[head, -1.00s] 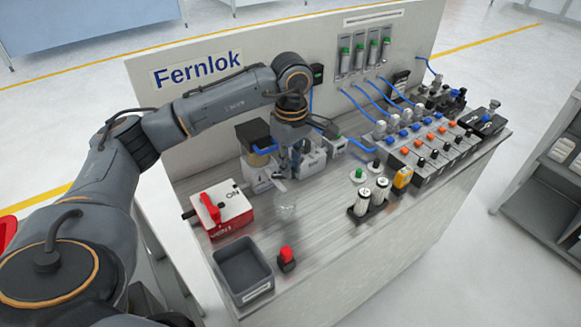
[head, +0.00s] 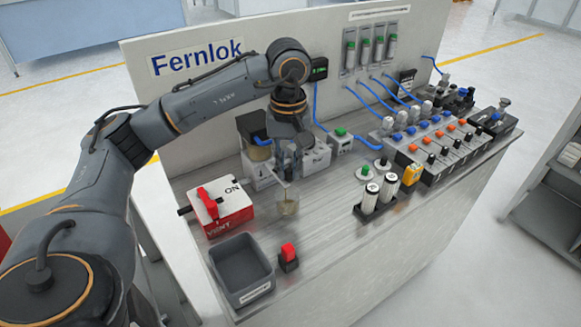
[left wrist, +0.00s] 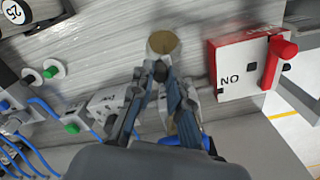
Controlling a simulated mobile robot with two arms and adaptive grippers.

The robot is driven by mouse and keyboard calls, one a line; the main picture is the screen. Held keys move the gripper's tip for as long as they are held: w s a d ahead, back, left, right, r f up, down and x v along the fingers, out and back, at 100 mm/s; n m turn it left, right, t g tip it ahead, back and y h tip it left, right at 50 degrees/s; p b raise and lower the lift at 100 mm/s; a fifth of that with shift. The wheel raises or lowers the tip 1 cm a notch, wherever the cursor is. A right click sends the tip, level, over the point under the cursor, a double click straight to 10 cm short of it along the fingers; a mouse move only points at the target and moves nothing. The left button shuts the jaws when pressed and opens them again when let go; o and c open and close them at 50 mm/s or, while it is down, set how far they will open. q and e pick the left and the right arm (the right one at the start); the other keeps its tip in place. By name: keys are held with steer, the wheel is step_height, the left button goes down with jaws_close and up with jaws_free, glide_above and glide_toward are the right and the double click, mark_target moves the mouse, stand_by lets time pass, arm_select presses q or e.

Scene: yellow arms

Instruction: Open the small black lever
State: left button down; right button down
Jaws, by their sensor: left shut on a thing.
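My left gripper (head: 287,172) reaches down at the front of a small white unit (head: 260,173) with a dark-topped, amber-coloured vessel (head: 256,150) above it. In the left wrist view its fingers (left wrist: 161,80) are closed around a dark round end, the small black lever (left wrist: 160,71). In the head view the lever is hidden by the gripper. My right gripper is not in view.
A red-and-white box (head: 218,211) with a red handle stands left of the cup. A grey bin (head: 241,270) and a red-topped black block (head: 288,257) sit at the front. White cylinders (head: 370,198) and a row of valves stand right. The bench front middle is clear.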

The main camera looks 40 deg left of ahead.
mark_target(288, 170)
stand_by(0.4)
arm_select(q)
steer(key=c, duration=1.3)
jaws_free()
steer(key=shift+r, duration=0.1)
step_height(288, 170, up, 12)
